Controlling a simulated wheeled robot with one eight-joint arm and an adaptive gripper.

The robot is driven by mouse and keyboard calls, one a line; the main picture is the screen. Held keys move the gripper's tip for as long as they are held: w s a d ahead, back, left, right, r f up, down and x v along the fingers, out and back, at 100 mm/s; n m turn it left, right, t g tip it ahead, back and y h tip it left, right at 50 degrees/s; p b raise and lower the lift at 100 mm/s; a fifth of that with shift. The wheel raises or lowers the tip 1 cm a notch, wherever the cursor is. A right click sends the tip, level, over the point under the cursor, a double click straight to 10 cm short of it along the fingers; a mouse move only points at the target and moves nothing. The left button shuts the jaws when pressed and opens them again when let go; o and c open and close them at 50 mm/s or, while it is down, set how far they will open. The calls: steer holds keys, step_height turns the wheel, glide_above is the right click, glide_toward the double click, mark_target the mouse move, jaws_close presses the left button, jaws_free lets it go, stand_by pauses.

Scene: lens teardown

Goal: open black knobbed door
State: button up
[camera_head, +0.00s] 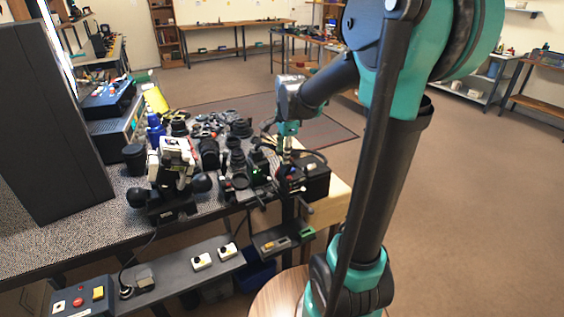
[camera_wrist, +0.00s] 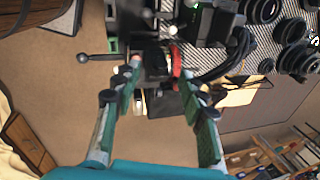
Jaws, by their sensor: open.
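My gripper (camera_wrist: 157,72) is open, its two green fingers apart in the wrist view. In the head view my gripper (camera_head: 287,158) points down at the right end of the cluttered workbench. Between and beyond the fingertips is a dark mechanism with a red curved part (camera_wrist: 176,62). A thin rod with a black ball knob (camera_wrist: 84,58) sticks out to the left of the fingers, apart from them. A black box (camera_head: 316,180) stands beside my gripper at the bench end. I cannot tell which surface is the black knobbed door, or whether it is open.
The workbench (camera_head: 40,235) holds lenses, a microscope-like device (camera_head: 176,165) and a dark cup (camera_head: 134,158). A tall dark panel (camera_head: 55,130) stands at left. A lower shelf with switches (camera_head: 200,262) runs along the front. Open floor (camera_head: 450,200) lies to the right.

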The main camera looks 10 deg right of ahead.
mark_target(284, 168)
steer(key=shift+x, duration=2.5)
jaws_close()
